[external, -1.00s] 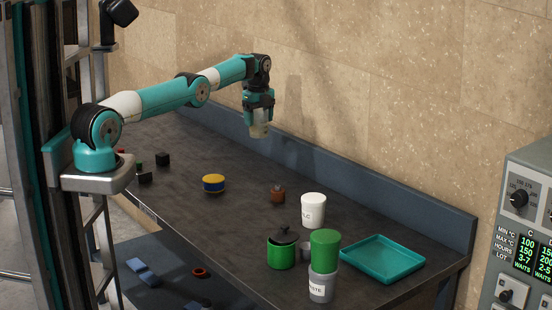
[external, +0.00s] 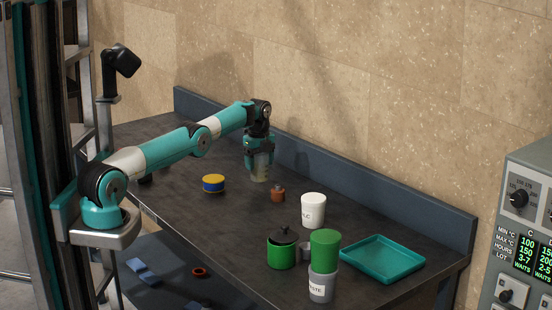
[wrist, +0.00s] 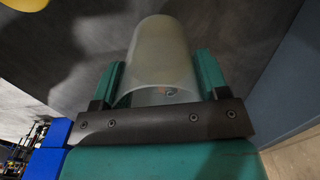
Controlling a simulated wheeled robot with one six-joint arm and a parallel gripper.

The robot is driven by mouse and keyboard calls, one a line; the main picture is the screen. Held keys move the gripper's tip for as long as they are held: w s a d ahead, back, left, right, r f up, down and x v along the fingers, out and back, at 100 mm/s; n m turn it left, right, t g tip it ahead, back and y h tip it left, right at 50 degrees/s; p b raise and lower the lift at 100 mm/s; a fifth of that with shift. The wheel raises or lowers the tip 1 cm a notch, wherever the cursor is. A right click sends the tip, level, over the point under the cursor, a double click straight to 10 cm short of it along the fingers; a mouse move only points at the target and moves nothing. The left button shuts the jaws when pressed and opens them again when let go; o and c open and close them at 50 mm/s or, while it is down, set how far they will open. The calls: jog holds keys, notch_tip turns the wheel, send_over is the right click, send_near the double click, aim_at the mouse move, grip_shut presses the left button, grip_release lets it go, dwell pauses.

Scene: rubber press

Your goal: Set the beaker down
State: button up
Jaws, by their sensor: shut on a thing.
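The beaker (external: 261,172) is a pale, translucent cylinder held upright under my gripper (external: 259,160), close to the dark bench top at the back by the blue backsplash. In the wrist view the beaker (wrist: 163,60) stands between the two teal fingers of my gripper (wrist: 160,80), which are shut on it from both sides. The beaker's base is at or just above the bench; I cannot tell whether it touches.

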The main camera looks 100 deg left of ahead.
aim_at(259, 171)
jog(key=shift+f, duration=1.75)
jog(key=shift+f, duration=0.2)
jog(key=o, duration=1)
jog(key=shift+r, duration=0.1)
notch_tip(259, 171, up, 12)
jog(key=p, duration=0.9)
